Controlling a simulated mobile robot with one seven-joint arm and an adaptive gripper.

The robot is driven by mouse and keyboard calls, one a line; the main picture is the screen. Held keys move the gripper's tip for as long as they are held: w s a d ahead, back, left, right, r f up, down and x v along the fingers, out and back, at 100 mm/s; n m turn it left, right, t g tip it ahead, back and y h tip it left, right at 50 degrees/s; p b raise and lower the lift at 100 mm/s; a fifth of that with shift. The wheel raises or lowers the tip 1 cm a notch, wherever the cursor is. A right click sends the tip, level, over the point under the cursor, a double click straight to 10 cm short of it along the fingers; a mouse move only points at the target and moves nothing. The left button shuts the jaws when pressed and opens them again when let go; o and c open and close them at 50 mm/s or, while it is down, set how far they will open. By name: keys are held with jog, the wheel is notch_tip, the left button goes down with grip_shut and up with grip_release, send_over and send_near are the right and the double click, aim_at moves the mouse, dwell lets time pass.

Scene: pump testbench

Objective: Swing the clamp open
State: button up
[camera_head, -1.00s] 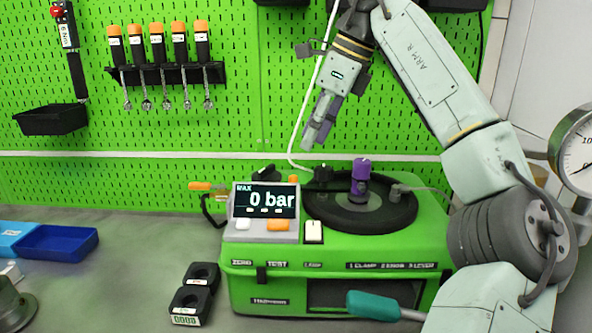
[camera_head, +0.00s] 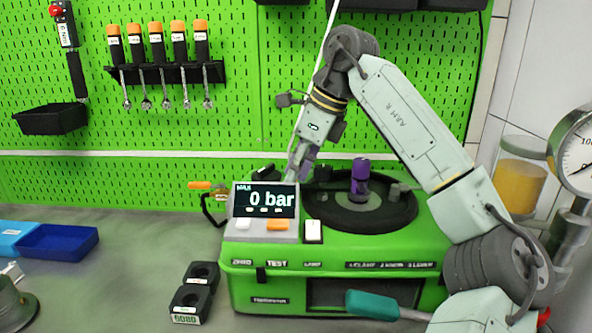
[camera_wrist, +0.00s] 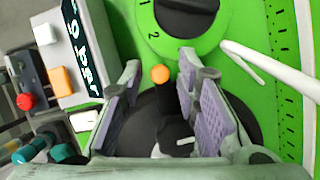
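The green pump testbench (camera_head: 255,275) stands on the grey bench, with a "CLAMP" label on its front. A small orange-tipped black handle (camera_wrist: 160,74), which looks like the clamp's, stands beside the round black plate (camera_wrist: 245,120) in the wrist view. My gripper (camera_wrist: 158,66) points down over it, fingers apart on either side of the orange tip, with gaps visible. In the head view my gripper (camera_head: 298,168) is behind the display's right edge and hides the handle. A purple-topped cylinder (camera_head: 360,178) stands upright on the round plate (camera_head: 390,210).
A display (camera_head: 265,200) reading 0 bar is left of my gripper. A black dial (camera_wrist: 188,12) and white hose (camera_wrist: 270,68) are close to the fingers. A teal handle (camera_head: 372,305) sticks out in front. Black blocks (camera_head: 195,290) stand left of the testbench.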

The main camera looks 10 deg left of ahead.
grip_shut()
jog(key=shift+w, duration=0.1)
dwell(0.4)
jog(key=m, duration=0.1)
jog(key=w+m+t, duration=0.1)
jog(key=m, duration=0.1)
jog(key=shift+w, duration=0.1)
jog(key=m, duration=0.1)
jog(key=w+m+t+h, duration=0.1)
jog(key=m, duration=0.1)
jog(key=w+m+b, duration=0.1)
jog(key=shift+d+m+t, duration=0.25)
jog(key=shift+m+t, duration=0.05)
jog(key=m, duration=0.1)
jog(key=w+m+h, duration=0.1)
jog(key=m, duration=0.1)
jog(key=d+m+t, duration=0.1)
jog(key=shift+w+h+b, duration=0.3)
jog(key=shift+h+b, duration=0.1)
jog(key=shift+w+d+m+h, duration=0.25)
jog(key=shift+d+m+h, duration=0.15)
jog(key=shift+m, duration=0.65)
jog(key=shift+w+d+m+h, duration=0.2)
jog(key=shift+d+m+h, duration=0.15)
jog(key=shift+m, duration=0.7)
